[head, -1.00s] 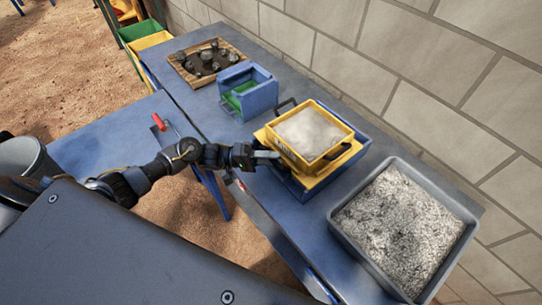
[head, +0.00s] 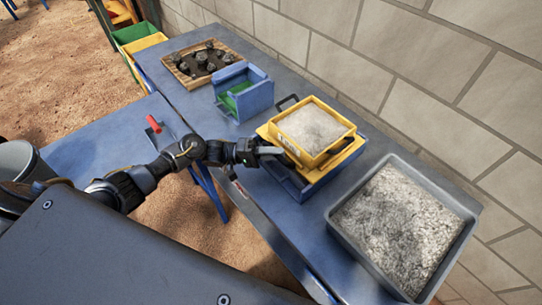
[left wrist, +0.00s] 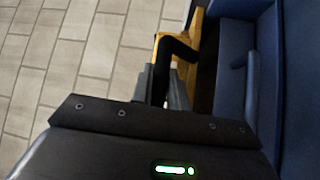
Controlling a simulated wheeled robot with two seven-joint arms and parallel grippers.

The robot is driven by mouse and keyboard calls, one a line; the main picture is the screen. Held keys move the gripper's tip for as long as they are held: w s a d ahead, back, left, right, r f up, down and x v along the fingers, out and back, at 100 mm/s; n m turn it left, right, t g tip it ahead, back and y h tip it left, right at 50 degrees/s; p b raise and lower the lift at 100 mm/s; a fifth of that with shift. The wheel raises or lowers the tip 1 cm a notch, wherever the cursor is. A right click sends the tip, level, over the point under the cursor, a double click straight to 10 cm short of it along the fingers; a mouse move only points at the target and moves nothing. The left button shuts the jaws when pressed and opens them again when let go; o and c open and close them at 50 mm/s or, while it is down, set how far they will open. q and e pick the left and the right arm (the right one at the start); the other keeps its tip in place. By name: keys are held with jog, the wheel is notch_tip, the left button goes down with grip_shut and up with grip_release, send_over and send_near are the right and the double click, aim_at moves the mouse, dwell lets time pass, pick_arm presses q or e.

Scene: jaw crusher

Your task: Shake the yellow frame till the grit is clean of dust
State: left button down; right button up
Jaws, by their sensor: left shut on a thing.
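The yellow frame (head: 283,143) holds a square bed of pale grey, dusty-looking grit (head: 312,128). It sits over a blue base (head: 290,182) on the blue bench. My left gripper (head: 268,152) is at the frame's near left side. In the left wrist view the gripper (left wrist: 172,88) is shut on a black handle (left wrist: 176,48) at the frame's yellow edge (left wrist: 196,40). A second black handle (head: 288,101) shows at the frame's far side. My right gripper is not in view.
A grey tray (head: 340,232) of grey grit stands to the right on the bench. A blue box with green inside (head: 243,92) and a wooden tray of dark stones (head: 184,75) stand to the left. A block wall (head: 430,75) runs behind.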

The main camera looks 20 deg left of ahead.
pick_arm(q)
jog(key=c, duration=1.6)
grip_release()
jog(key=shift+s+a, duration=0.1)
jog(key=shift+s, duration=0.05)
jog(key=shift+c, duration=0.2)
jog(key=shift+a+f, duration=0.1)
jog(key=shift+a, duration=0.05)
jog(key=b+v, duration=0.3)
jog(key=v, duration=0.7)
jog(key=shift+a+b, duration=0.25)
jog(key=shift+b, duration=0.15)
jog(key=shift+s, duration=0.1)
